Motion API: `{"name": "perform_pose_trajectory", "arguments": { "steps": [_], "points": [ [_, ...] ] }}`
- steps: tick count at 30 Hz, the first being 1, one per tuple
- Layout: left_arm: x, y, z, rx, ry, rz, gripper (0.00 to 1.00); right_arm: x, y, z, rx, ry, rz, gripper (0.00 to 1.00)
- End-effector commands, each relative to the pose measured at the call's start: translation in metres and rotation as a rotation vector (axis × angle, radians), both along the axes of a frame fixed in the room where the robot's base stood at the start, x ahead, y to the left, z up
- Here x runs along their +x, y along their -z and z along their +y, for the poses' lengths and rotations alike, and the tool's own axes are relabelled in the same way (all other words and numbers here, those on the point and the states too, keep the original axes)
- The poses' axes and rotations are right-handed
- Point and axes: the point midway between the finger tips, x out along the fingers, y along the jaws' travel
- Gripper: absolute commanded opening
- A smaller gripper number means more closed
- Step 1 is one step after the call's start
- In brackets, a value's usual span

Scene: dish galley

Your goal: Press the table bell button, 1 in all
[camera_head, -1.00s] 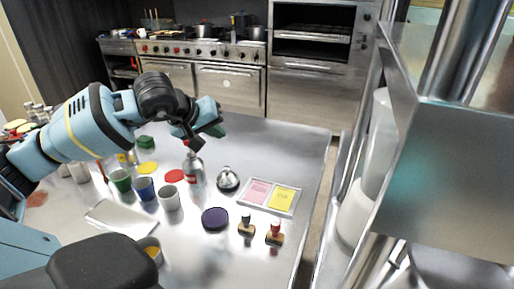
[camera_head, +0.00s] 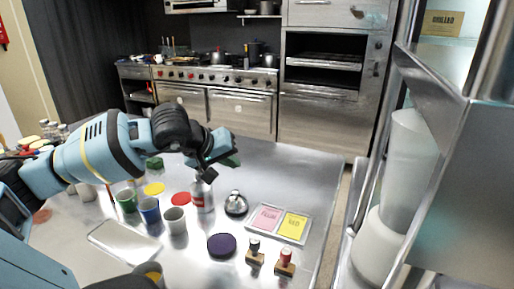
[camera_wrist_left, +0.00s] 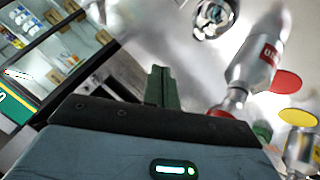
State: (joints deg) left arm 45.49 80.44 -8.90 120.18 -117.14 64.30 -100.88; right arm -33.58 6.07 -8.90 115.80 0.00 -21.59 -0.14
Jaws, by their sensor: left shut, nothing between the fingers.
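The table bell (camera_head: 236,203) is a silver dome on a dark base, standing on the metal table right of a silver bottle with a red label (camera_head: 203,195). In the left wrist view the bell (camera_wrist_left: 213,17) shows at the top, partly cut off by the edge, and the bottle (camera_wrist_left: 258,60) is right of it. My left gripper (camera_head: 232,152) is shut and empty, held above the table, behind and above the bottle and apart from the bell. Its green fingers (camera_wrist_left: 162,88) show together in the left wrist view. My right gripper is not in view.
A dark purple disc (camera_head: 222,245), two stamps (camera_head: 285,262) and a tray with pink and yellow pads (camera_head: 307,232) lie in front and to the right. The table behind the bell is clear.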

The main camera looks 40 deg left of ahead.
Motion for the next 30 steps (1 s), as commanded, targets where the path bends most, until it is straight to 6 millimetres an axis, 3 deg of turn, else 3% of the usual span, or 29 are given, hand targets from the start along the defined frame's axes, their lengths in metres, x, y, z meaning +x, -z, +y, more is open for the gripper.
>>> {"name": "perform_pose_trajectory", "arguments": {
  "steps": [1, 12, 30],
  "points": [
    [0.0, 0.015, 0.001, 0.002, -0.002, 0.011, 0.0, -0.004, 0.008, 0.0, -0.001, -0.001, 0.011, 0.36],
    [0.0, 0.054, 0.001, 0.002, -0.002, 0.008, 0.0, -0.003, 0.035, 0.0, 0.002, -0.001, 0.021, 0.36],
    [0.0, 0.057, 0.0, 0.001, -0.001, 0.001, 0.0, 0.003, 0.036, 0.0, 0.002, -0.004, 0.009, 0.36]
  ]
}}
